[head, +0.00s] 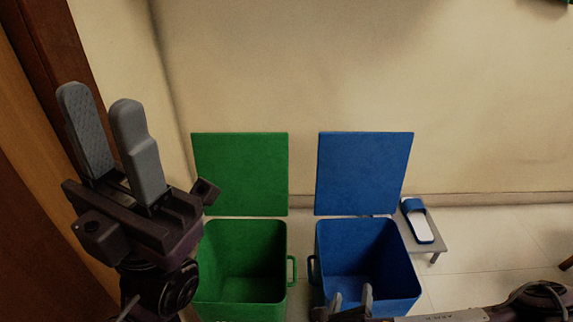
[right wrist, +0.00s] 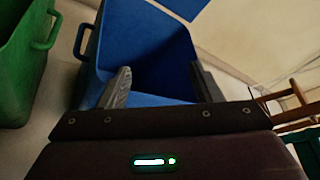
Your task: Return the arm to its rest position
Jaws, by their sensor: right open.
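My left gripper (head: 101,98) is raised at the left of the head view, fingers pointing up. Its two grey fingers stand apart with nothing between them. My right gripper (head: 351,294) is low in the head view, in front of the blue bin's lower part. The right wrist view shows its fingers (right wrist: 160,70) spread and empty, with the blue bin (right wrist: 150,45) beyond them. Most of my right arm lies along the bottom right edge of the head view. No waterpot shows in either view.
A green bin (head: 240,262) and a blue bin (head: 375,262) stand side by side with lids up, and look empty inside. A blue and white slipper (head: 422,225) lies on a small grey stand (head: 438,243). Brown wood (head: 30,150) borders the left. A chair-like wooden frame (right wrist: 290,110) shows right.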

